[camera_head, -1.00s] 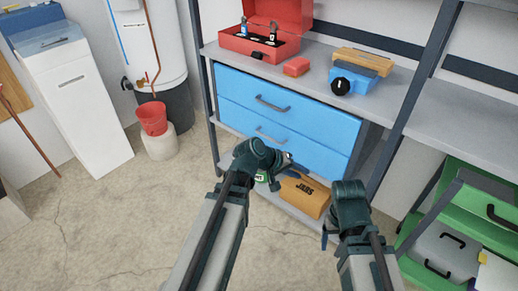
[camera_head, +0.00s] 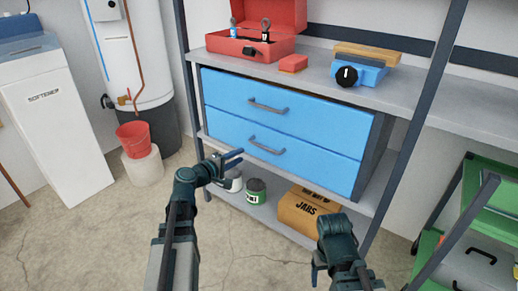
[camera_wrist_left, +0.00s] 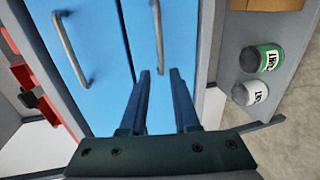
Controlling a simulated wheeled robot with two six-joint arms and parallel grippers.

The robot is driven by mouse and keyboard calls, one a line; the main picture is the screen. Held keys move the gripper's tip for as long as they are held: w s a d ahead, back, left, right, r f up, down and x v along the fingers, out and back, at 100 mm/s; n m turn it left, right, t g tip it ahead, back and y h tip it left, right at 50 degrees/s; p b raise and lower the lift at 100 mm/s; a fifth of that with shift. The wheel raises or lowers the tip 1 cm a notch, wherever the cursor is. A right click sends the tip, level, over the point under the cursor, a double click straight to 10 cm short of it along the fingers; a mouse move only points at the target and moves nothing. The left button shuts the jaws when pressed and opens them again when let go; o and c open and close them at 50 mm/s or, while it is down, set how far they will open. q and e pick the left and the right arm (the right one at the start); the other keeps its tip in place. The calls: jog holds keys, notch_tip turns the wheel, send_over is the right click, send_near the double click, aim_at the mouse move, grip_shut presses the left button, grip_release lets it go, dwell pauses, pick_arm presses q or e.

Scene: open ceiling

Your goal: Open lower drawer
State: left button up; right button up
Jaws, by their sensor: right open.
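The blue two-drawer cabinet stands on the shelf unit, and both drawers look shut. The lower drawer (camera_head: 225,127) has a grey bar handle (camera_head: 266,146); this handle also shows in the left wrist view (camera_wrist_left: 158,40). The upper drawer (camera_head: 225,88) has a matching handle (camera_head: 267,107). My left gripper (camera_head: 232,159) is open and empty in front of the lower drawer's left part. In the left wrist view its two fingers (camera_wrist_left: 160,72) are apart, with the lower handle just beyond and roughly between the tips. My right gripper (camera_head: 317,267) is low, away from the drawers.
On the shelf below stand a white can (camera_head: 231,183), a green can (camera_head: 256,190) and a cardboard jars box (camera_head: 307,207). A red toolbox (camera_head: 250,43) sits above. A shelf post (camera_head: 412,140) stands right of the cabinet.

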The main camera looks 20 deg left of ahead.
aim_at(260, 145)
pick_arm(q)
jog(key=b+x, duration=0.2)
jog(key=x, duration=1.1)
jog(key=shift+w+b, duration=0.15)
jog(key=shift+b, duration=0.15)
grip_shut()
dwell(0.8)
